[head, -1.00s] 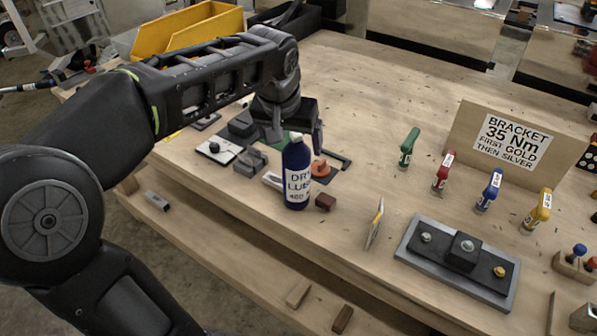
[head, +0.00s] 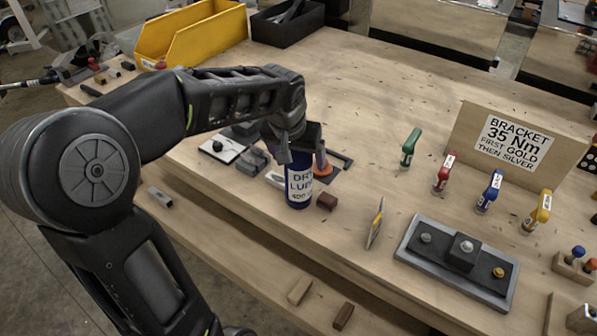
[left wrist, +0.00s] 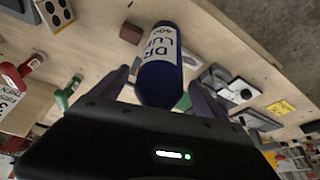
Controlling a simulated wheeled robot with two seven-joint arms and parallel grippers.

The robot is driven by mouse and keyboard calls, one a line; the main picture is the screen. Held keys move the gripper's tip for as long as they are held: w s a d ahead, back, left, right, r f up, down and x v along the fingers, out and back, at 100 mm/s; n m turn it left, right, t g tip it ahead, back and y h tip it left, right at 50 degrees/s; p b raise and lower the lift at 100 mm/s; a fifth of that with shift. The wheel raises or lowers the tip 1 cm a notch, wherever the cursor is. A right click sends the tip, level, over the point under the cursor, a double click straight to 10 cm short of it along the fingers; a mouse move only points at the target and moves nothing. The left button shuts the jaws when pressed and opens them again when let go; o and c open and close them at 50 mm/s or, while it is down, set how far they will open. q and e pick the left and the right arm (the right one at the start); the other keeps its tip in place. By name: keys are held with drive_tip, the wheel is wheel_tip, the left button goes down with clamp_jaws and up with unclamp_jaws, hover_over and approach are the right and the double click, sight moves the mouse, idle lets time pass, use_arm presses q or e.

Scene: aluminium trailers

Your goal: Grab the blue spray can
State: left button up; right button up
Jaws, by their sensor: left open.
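The blue spray can (head: 299,187) with a white "DRY LUBE" label stands upright near the front edge of the wooden table. My left gripper (head: 304,150) is open at the upper part of the can, and its fingers hide the can's top. In the left wrist view the can (left wrist: 160,70) lies between the two spread fingers of the left gripper (left wrist: 155,88), with a gap visible on the right side. My right gripper is not in view.
A dark red block (head: 327,201) sits right beside the can. An orange part (head: 322,168) lies behind it. A grey bracket plate (head: 457,262), a sign (head: 514,143) and several coloured handles stand to the right. A yellow bin (head: 190,35) is at the back left.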

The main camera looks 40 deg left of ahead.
use_arm(q)
drive_tip(key=shift+w+f, duration=0.2)
drive_tip(key=shift+f, duration=0.3)
drive_tip(key=shift+c, duration=0.5)
clamp_jaws()
idle(0.5)
drive_tip(key=shift+r, duration=0.1)
